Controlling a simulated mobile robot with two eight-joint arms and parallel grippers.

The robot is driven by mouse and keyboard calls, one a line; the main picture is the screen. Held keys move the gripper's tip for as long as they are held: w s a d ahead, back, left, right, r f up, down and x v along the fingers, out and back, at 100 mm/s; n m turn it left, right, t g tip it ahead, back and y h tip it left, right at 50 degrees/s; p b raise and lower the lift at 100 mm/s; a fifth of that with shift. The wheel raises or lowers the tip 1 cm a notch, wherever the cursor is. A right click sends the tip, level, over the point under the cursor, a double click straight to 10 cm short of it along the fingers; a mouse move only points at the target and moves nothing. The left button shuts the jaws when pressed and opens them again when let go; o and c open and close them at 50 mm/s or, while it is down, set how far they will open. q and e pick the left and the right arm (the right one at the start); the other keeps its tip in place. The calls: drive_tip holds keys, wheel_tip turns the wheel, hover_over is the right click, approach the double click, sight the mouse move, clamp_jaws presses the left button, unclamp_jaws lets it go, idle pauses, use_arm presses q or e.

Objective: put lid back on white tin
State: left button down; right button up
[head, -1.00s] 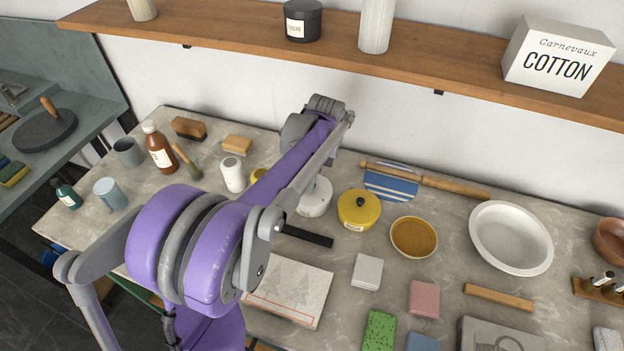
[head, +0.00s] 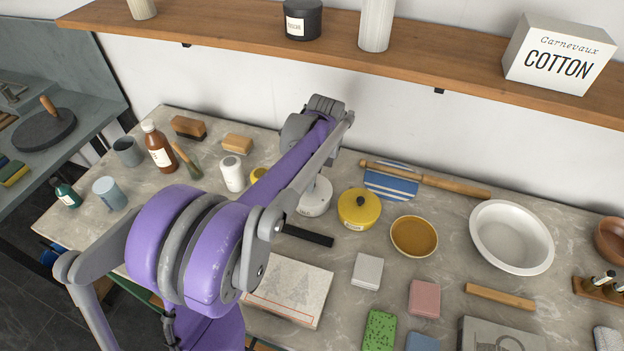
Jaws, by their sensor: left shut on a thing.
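The white tin (head: 315,202) stands upright on the grey stone worktop (head: 200,215), right behind my left forearm. The forearm hides its left and upper parts, so I cannot see its rim. My left gripper (head: 321,173) is over the tin, mostly hidden behind my forearm. It is shut on the lid, but fingers and lid are too covered to tell whether the lid touches the tin. My right gripper is not in view.
A yellow tin (head: 359,209) with a black knob stands close right of the white tin. A black bar (head: 307,236) lies in front. A white bottle (head: 232,174) stands left, an amber bowl (head: 414,237) right. A wooden shelf (head: 440,62) runs along the wall above.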

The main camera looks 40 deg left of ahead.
use_arm(q)
drive_tip(key=shift+c, duration=0.7)
unclamp_jaws()
drive_tip(key=shift+r+p, duration=1.65)
drive_tip(key=shift+r, duration=1.8)
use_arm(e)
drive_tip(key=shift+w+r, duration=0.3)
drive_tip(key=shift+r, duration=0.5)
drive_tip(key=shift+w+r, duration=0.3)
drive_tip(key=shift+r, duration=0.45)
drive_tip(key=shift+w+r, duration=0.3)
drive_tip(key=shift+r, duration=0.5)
use_arm(q)
drive_tip(key=shift+r, duration=0.1)
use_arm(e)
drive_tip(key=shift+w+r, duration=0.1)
use_arm(q)
drive_tip(key=shift+c, duration=0.4)
drive_tip(key=shift+a+r, duration=0.1)
drive_tip(key=shift+r, duration=0.05)
clamp_jaws()
